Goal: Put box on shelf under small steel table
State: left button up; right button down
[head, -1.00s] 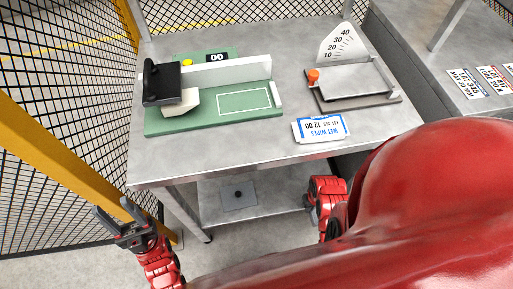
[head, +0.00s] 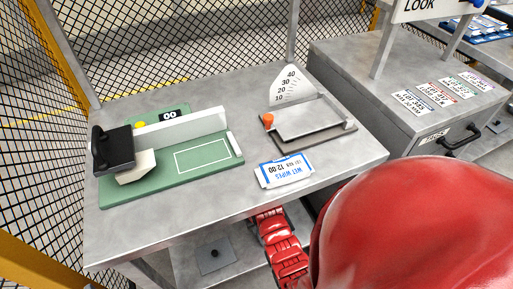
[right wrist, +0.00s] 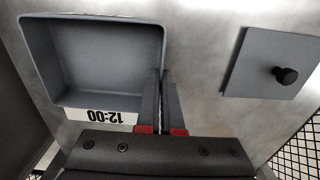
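The box (right wrist: 105,55) is a grey open-topped bin with a white "12:00" label on its near side, at upper left in the right wrist view. It looks empty and is over or on a grey steel surface; I cannot tell whether it touches. My right gripper (right wrist: 162,76) has its two dark fingers close together on either side of the box's right wall, shut on it. In the head view my red right arm reaches below the small steel table (head: 240,225), whose top hides gripper and box. The lower shelf (head: 185,243) shows partly. My left gripper is out of view.
A flat plate with a black knob (right wrist: 286,76) lies on the shelf right of the box; it also shows in the head view (head: 214,254). On the tabletop are a green device (head: 170,175), a tray scale (head: 310,130) and a wet wipes card (head: 285,170). Mesh fencing stands behind.

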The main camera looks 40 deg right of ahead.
jog(key=shift+f, duration=0.75)
jog(key=shift+f, duration=0.1)
jog(key=c, duration=1.1)
grip_release()
jog(key=shift+w+r, duration=0.1)
jog(key=shift+r, duration=0.55)
notch_tip(320, 180, up, 6)
jog(key=shift+r+p, duration=0.25)
jog(key=shift+p, duration=0.35)
jog(key=shift+s, duration=0.2)
